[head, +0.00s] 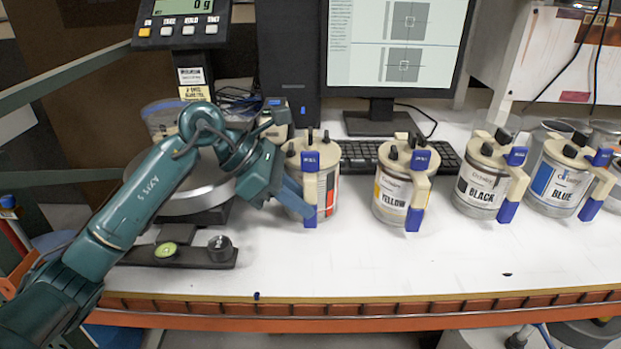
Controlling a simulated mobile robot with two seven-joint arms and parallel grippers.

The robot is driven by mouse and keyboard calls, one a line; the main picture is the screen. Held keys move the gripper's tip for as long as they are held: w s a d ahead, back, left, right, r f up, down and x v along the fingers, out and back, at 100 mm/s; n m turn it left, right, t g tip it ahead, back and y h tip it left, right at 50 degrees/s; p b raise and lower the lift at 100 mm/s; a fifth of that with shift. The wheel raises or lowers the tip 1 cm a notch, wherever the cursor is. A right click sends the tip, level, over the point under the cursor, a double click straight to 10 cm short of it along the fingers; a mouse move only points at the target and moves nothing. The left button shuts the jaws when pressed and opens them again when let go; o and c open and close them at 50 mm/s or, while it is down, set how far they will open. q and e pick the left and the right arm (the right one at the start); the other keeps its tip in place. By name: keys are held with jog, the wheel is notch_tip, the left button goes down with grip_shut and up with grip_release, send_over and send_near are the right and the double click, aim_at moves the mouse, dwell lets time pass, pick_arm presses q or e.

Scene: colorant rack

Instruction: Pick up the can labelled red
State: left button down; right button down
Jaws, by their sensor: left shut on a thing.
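The can with a red stripe (329,190) is the leftmost of the cans on the white bench. It has a cream lid and a handle with blue ends, and its label text is mostly hidden by the handle and my gripper. My left gripper (303,200) reaches it from the left and is shut on its handle. The can looks upright; I cannot tell whether it is clear of the bench. My right gripper is not in view.
The yellow can (391,188), black can (481,185) and blue can (558,182) stand to the right. A keyboard (362,155) and monitor (397,60) are behind. A scale (183,22) is at left. The bench front is mostly clear.

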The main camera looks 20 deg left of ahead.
pick_arm(q)
jog(key=shift+r, duration=0.25)
